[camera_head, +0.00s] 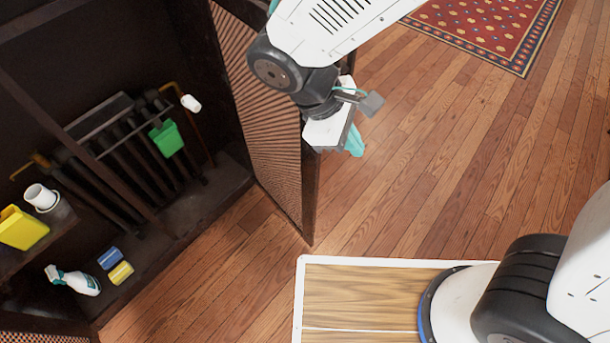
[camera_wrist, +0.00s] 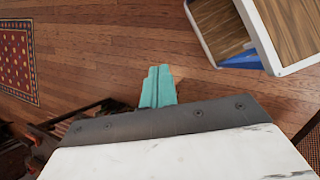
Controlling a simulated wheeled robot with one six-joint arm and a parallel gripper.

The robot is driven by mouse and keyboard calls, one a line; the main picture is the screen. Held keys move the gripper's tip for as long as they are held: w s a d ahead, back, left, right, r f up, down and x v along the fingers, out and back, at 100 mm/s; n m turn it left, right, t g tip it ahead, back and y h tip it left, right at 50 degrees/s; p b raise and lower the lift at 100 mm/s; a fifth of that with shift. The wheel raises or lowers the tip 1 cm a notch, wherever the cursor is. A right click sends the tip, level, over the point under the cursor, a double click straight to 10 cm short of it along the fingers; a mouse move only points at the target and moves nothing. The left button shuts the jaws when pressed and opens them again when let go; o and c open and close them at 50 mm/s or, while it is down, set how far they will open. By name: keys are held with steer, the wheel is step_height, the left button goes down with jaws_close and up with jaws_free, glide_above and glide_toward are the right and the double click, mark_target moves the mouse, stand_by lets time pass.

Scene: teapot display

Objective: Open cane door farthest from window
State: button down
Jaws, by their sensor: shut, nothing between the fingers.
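A cane door (camera_head: 268,120) with a dark wooden frame stands swung out from the dark cabinet, so the cabinet's inside shows. A strip of cane weave, which looks like part of this door, also shows at the right edge of the wrist view (camera_wrist: 312,140). A second cane door (camera_head: 45,338) shows only as a sliver at the bottom left. My gripper (camera_head: 355,143) has teal fingers and is shut and empty. It is just right of the open door's free edge; I cannot tell if it touches. The fingers also show together in the wrist view (camera_wrist: 158,87). No window is in view.
Inside the cabinet are a spray bottle (camera_head: 75,280), a yellow container (camera_head: 22,228), a white cup (camera_head: 40,196), a green item (camera_head: 166,138) and dark pipes. A red patterned rug (camera_head: 490,30) lies at the upper right. Wooden floor right of the door is clear. My base fills the lower right.

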steer(key=s+a+f+n+t, duration=0.1)
steer(key=a+f+n+t, duration=0.5)
steer(key=a+f+n, duration=0.8)
steer(key=m, duration=0.2)
glide_toward(313, 177)
steer(key=s+f+x, duration=0.1)
steer(key=x, duration=0.4)
steer(key=shift+w+d+r, duration=0.2)
steer(key=shift+w+r, duration=0.15)
steer(key=shift+w, duration=0.3)
